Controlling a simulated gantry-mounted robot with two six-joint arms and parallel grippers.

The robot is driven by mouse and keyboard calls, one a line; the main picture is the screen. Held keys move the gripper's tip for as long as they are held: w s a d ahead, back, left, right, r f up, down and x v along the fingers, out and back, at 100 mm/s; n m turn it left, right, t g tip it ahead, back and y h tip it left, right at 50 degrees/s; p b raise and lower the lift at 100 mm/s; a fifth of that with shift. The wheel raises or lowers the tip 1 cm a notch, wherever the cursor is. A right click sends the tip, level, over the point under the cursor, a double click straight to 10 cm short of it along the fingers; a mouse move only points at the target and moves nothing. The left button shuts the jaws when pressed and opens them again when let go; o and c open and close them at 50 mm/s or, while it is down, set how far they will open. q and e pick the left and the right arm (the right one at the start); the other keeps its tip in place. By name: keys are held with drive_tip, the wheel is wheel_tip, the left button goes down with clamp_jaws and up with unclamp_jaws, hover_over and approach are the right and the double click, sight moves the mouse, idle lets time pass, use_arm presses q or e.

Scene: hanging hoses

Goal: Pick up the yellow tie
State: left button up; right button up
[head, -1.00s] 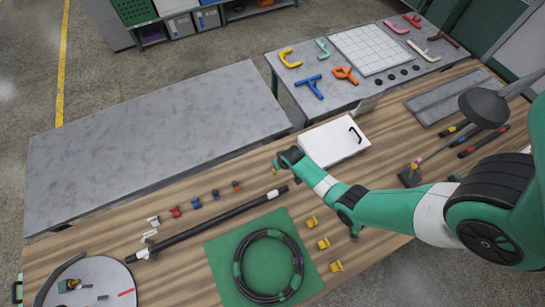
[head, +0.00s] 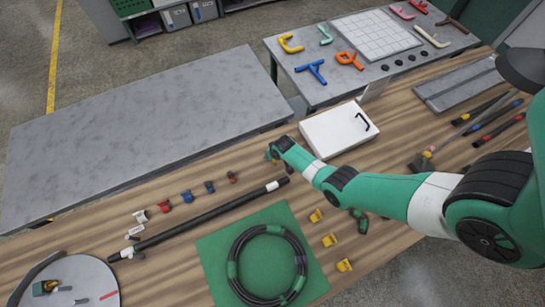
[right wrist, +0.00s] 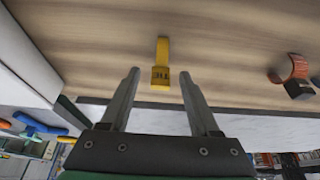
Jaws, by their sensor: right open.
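The yellow tie (right wrist: 161,65), a short strap with a dark-lettered block at one end, lies on the wooden table in the right wrist view. My right gripper (right wrist: 160,74) is open, with one finger on each side of the tie's line. The tie appears a little beyond the fingertips, and I see no contact. In the head view my right gripper (head: 270,155) is low over the table beside the white box; the tie is not clearly visible there and seems hidden by the gripper. My left gripper is not in view.
A white box (head: 338,132) stands close by the right gripper. A black hose (head: 210,213) and several small coloured fittings lie to the left. A coiled hose (head: 235,275) rests on the green mat (head: 212,250), beside yellow clips (head: 330,240). An orange-red part (right wrist: 294,68) lies right of the tie.

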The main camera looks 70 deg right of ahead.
drive_tip(key=shift+r, duration=0.1)
clamp_jaws()
idle(0.3)
drive_tip(key=shift+r+p, duration=0.4)
drive_tip(key=shift+r, duration=0.1)
wheel_tip(320, 180, up, 3)
drive_tip(key=shift+p, duration=0.95)
drive_tip(key=s+a+r+p, duration=0.6)
drive_tip(key=a+r+p, duration=0.3)
drive_tip(key=a+p, duration=0.3)
drive_tip(key=shift+s+a+p, duration=0.2)
drive_tip(key=shift+s+p, duration=0.15)
drive_tip(key=shift+p, duration=0.2)
